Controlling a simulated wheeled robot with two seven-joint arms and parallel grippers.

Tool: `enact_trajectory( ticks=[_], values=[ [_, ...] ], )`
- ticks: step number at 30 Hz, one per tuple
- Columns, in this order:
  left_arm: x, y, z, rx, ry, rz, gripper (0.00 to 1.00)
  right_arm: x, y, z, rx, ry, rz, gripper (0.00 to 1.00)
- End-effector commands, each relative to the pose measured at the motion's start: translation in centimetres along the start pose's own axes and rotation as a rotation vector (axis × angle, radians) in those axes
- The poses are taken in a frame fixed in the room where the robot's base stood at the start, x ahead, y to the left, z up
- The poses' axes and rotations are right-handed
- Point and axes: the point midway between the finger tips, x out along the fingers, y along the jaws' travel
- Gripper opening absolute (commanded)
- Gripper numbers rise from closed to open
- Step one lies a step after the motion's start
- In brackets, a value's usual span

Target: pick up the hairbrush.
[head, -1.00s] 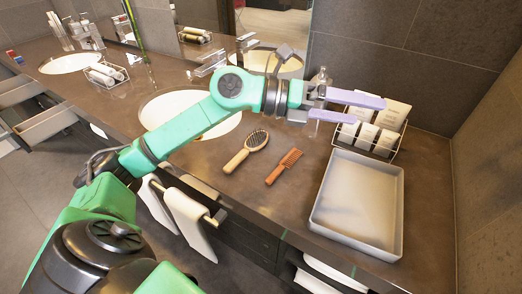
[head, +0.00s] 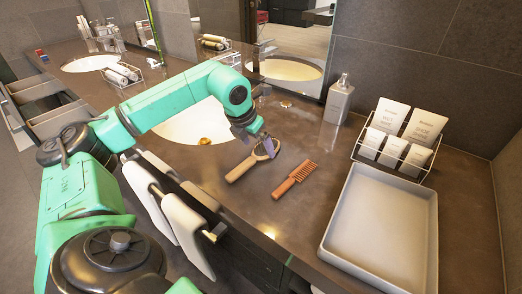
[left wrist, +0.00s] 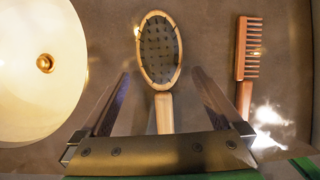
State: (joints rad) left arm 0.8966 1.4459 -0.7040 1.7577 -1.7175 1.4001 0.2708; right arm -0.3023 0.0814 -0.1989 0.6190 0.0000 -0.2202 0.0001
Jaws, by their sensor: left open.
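The hairbrush has a pale wooden handle (head: 241,168) and an oval head with dark bristles facing up. It lies on the dark counter between the sink and an orange-brown comb (head: 295,178). My left gripper (head: 268,148) is above the brush and covers part of its head in the head view. In the left wrist view the brush (left wrist: 160,50) lies between the two open fingers of my left gripper (left wrist: 163,85), its head beyond them and its handle running down behind the gripper's body. The jaws are empty. My right gripper is not in view.
The comb (left wrist: 247,50) lies right of the brush in the left wrist view. A white sink (left wrist: 35,70) is on the left.

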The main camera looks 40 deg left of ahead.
Motion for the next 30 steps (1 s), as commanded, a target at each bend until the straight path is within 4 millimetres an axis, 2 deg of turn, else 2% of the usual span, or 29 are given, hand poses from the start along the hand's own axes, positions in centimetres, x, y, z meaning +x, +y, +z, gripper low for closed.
enact_trajectory(
  ticks=[4, 10, 11, 15, 17, 25, 30],
  values=[
    [2.1, -0.1, 0.0, -0.001, 0.001, -0.001, 1.00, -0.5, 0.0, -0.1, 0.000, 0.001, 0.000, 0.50],
    [2.4, -0.1, 0.0, 0.000, -0.001, 0.000, 1.00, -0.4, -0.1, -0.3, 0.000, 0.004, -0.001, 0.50],
    [2.4, -0.1, 0.0, 0.000, -0.001, 0.000, 0.92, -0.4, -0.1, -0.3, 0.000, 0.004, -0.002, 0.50],
    [2.4, -0.1, 0.0, 0.000, -0.001, 0.000, 0.39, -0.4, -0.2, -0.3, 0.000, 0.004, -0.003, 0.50],
    [2.4, -0.1, 0.0, 0.000, -0.001, -0.001, 0.19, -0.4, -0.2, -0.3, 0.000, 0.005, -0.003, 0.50],
    [2.2, -0.1, 0.1, 0.000, -0.003, -0.001, 0.18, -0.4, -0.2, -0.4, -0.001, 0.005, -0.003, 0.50],
    [0.6, -0.1, 0.9, -0.001, -0.006, -0.003, 0.18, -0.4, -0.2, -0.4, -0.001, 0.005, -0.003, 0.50]
  ],
)
